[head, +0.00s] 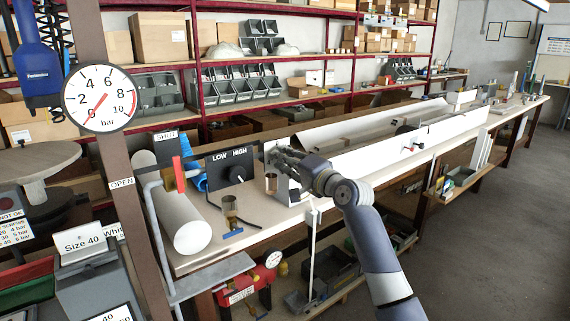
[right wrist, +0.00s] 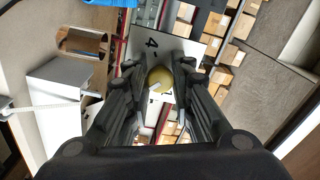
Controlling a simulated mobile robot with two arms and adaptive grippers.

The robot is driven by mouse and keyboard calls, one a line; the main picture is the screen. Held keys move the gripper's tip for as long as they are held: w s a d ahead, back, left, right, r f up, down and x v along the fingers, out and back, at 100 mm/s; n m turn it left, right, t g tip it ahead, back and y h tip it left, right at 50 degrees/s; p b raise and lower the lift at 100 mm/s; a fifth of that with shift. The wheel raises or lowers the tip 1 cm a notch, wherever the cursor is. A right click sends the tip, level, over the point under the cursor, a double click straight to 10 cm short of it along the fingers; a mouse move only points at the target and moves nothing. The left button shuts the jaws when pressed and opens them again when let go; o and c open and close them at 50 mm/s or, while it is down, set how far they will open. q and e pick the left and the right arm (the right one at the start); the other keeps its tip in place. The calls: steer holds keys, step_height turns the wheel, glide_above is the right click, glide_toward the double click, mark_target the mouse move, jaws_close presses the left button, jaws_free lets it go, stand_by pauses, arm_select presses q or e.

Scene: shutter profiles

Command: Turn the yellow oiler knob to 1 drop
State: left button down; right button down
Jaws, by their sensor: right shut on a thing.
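The yellow oiler knob (right wrist: 159,76) shows in the right wrist view, round, with a pale pointer mark on it. It sits in front of a light plate (right wrist: 160,46) with a large "4" and a short mark beside it. The other figures on the plate are hidden. My right gripper (right wrist: 159,82) has its two fingers on either side of the knob and is shut on it. In the head view my right gripper (head: 277,157) reaches over the bench, and its own parts hide the knob there. My left gripper is not in view.
A black LOW/HIGH switch box (head: 231,169) stands just left of my right gripper. Long white profiles (head: 370,155) lie along the bench to the right.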

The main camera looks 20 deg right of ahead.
steer(key=shift+f+n+b, duration=0.15)
steer(key=shift+n+b, duration=0.6)
steer(key=shift+n, duration=2.7)
steer(key=shift+f+n+b, duration=0.15)
steer(key=shift+n+b, duration=0.6)
steer(key=shift+n, duration=2.7)
steer(key=c, duration=1.4)
jaws_free()
steer(key=shift+r, duration=0.1)
steer(key=shift+d, duration=0.1)
steer(key=v, duration=1.2)
